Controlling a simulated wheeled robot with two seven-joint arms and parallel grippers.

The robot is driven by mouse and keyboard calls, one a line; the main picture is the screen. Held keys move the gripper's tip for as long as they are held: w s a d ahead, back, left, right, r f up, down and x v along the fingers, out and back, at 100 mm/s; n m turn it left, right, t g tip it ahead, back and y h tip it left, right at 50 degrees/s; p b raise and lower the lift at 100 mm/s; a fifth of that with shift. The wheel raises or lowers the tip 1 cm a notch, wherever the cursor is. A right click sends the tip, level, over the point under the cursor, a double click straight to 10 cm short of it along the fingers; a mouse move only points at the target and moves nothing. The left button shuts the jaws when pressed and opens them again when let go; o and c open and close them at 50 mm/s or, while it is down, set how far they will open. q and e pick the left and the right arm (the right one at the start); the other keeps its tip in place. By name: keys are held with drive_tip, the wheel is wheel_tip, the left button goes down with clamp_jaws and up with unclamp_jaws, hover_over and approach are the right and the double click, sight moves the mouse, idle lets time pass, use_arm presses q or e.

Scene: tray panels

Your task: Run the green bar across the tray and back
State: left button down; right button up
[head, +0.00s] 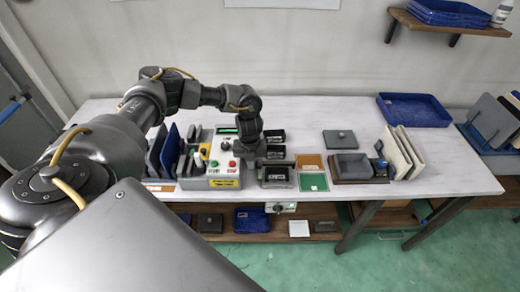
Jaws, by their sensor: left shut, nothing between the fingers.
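A green flat piece (313,182) with a small white mark lies on the white table, at the front of a shallow brown tray-like piece (309,162). I cannot tell if it is the green bar. A control box (223,168) with a green-lit strip, knobs and coloured buttons stands left of it. My left arm reaches over the box from the left. My left gripper (248,168) points down at the box's right edge, shut and empty; its fingertips are small and partly hidden. It is apart from the green piece. My right gripper is out of view.
Black bins (277,175) stand between the box and the green piece. A grey container (352,166), upright cream panels (402,152) and a blue tray (413,109) are to the right. Dark panels (171,150) stand left of the box. The table's right front is clear.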

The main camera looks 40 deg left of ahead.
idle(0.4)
use_arm(q)
drive_tip(key=shift+w+d, duration=0.85)
drive_tip(key=shift+d, duration=0.25)
drive_tip(key=shift+w+d+b, duration=0.4)
drive_tip(key=shift+w+d, duration=0.3)
drive_tip(key=shift+d, duration=0.2)
drive_tip(key=shift+w+d+b, duration=0.4)
drive_tip(key=shift+w+d, duration=0.25)
drive_tip(key=shift+d, duration=0.2)
drive_tip(key=shift+w+d+b, duration=0.7)
drive_tip(key=shift+w+d, duration=0.2)
drive_tip(key=shift+d, duration=0.3)
drive_tip(key=shift+w+d+b, duration=0.7)
drive_tip(key=shift+w+d, duration=0.2)
drive_tip(key=shift+d, duration=0.3)
drive_tip(key=shift+s+a+p, duration=0.25)
drive_tip(key=shift+a+p, duration=0.1)
wheel_tip(320, 180, up, 7)
drive_tip(key=p, duration=0.5)
drive_tip(key=shift+p, duration=0.3)
